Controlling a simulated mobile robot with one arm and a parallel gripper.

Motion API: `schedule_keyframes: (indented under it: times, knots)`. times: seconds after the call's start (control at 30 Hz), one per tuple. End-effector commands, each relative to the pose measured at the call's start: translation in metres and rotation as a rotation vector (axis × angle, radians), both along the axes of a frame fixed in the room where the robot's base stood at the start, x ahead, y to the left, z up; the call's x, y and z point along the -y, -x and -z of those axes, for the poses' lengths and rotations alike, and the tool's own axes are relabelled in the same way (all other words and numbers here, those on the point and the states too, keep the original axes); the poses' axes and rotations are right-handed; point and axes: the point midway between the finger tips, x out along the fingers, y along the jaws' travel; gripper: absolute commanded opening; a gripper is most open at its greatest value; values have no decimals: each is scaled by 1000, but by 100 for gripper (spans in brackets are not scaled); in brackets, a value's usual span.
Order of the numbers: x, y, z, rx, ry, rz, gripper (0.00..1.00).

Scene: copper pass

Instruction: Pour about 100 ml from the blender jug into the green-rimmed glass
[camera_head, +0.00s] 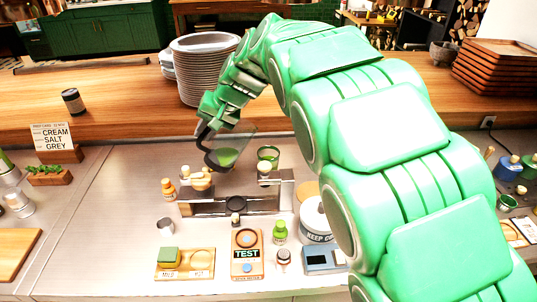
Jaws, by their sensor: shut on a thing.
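My gripper (207,131) is shut on the dark handle of the blender jug (240,145). The jug is clear, tilted toward the right, and holds green liquid low inside. It is above the steel counter, behind a dark rack-like stand. A small glass with a green rim (268,154) stands just right of the jug, behind the right end of the stand. The jug's mouth is close to this glass. I cannot tell whether any liquid is flowing, or how full the glass is.
The dark stand (235,207) is in front of the jug, with small bottles around it. A stack of plates (203,70) stands behind on the wooden ledge. A white "KEEP" canister (315,222) is right, beside my arm.

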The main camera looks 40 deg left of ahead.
Motion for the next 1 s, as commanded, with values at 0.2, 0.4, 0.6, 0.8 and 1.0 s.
schedule_keyframes:
  times: [0.2,0.4,0.6,0.8,1.0]
  knots:
    - [-6,12,-5,86,34,-3,0]
    - [-10,21,1,163,67,-4,0]
    - [-14,29,7,240,98,-5,0]
    - [-17,37,9,315,134,-6,0]
    - [-20,44,9,394,166,-8,0]
